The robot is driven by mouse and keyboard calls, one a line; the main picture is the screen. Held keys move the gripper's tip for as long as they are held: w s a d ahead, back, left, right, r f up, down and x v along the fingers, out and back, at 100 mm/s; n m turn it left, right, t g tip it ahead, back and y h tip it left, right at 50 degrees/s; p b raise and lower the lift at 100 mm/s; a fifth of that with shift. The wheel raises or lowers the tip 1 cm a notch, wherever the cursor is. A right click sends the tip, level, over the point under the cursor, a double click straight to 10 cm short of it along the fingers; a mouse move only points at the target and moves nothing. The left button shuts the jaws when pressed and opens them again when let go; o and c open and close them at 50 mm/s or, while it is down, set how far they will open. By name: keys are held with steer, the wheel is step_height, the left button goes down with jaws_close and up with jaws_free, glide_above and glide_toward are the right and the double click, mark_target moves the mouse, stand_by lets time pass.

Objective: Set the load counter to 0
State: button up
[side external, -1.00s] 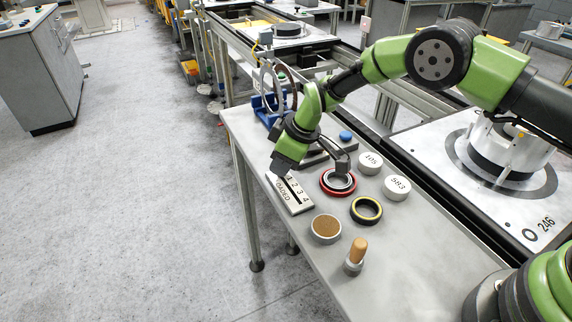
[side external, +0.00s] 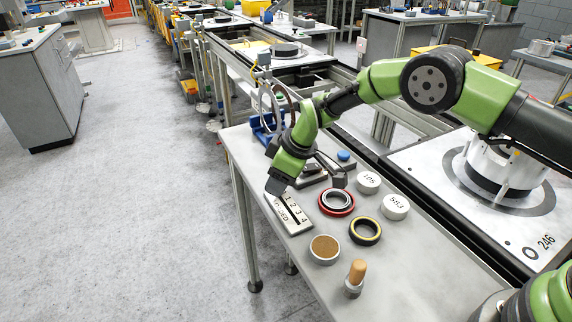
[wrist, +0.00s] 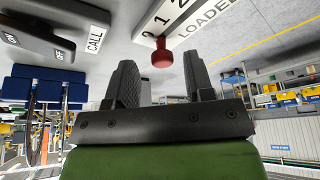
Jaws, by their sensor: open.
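The load counter (side external: 297,222) is a pale plate marked LOADED with a row of digits, lying at the table's left edge in the side view. My gripper (side external: 274,190) points down at its far end, where digits 1 to 4 show and the rest is covered. In the wrist view the counter (wrist: 203,14) shows from close up, with its low digits visible. A red knob (wrist: 163,58) sits at the low-digit end, between the two fingers of my open gripper (wrist: 163,80). The fingers look apart from the knob. The exact digit it stands at is hard to tell.
A red ring (side external: 336,202), a yellow-black ring (side external: 365,231), a round brown-topped cup (side external: 324,249) and a wooden-handled tool (side external: 357,274) stand nearby. White discs marked 105 (side external: 368,182) and 583 (side external: 395,207) lie right. A switch box with CALL (wrist: 93,38) is close to the gripper.

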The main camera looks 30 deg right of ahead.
steer(key=v, duration=0.9)
steer(key=shift+r, duration=0.15)
steer(key=s+d+r+m+t, duration=0.1)
steer(key=s+d+r+m, duration=0.2)
steer(key=s+r, duration=0.35)
steer(key=s+d+r+m+t, duration=0.1)
steer(key=s+d+r+m, duration=0.15)
steer(key=r, duration=0.75)
steer(key=s+d+r+m+t, duration=0.1)
steer(key=s+m, duration=0.3)
steer(key=s, duration=0.6)
steer(key=s+d+r+m+t+h, duration=0.1)
steer(key=s+d+r+m, duration=0.1)
steer(key=s, duration=0.8)
steer(key=shift+d+m, duration=0.85)
steer(key=shift+d, duration=0.15)
